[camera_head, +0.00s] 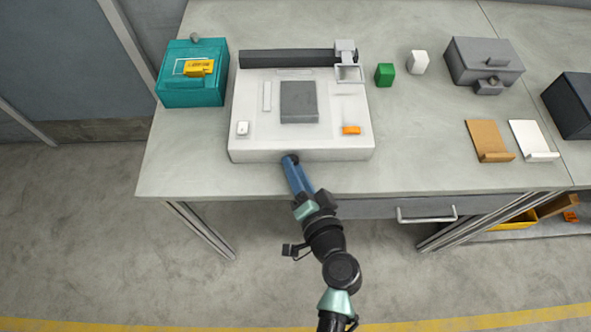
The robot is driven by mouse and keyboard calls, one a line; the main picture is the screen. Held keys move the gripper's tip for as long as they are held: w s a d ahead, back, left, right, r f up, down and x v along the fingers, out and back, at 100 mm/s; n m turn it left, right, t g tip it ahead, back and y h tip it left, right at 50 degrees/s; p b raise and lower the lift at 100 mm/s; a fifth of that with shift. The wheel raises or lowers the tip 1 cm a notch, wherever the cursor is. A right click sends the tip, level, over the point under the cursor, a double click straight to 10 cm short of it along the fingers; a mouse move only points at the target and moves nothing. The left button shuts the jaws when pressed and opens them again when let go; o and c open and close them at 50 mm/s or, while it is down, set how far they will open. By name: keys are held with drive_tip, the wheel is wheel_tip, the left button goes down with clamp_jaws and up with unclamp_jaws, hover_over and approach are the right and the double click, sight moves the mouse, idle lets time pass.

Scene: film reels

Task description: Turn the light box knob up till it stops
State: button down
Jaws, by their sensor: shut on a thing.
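The light box (245,108) is a wide white box on the grey table, near its front edge. My gripper (291,162) reaches it from below in the picture, with its tip at the middle of the box's front face. It is shut on the light box knob there. The knob is hidden behind the gripper tip, so its turn position cannot be seen.
A teal box (175,92) with a yellow item stands left of the light box. Green (385,75) and white (418,62) blocks and a grey case (480,60) stand to the right. A drawer handle (426,217) juts out below the tabletop.

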idle(0.3)
drive_tip(key=c, duration=0.6)
unclamp_jaws()
drive_tip(key=shift+s+p, duration=0.1)
drive_tip(key=shift+p, duration=0.3)
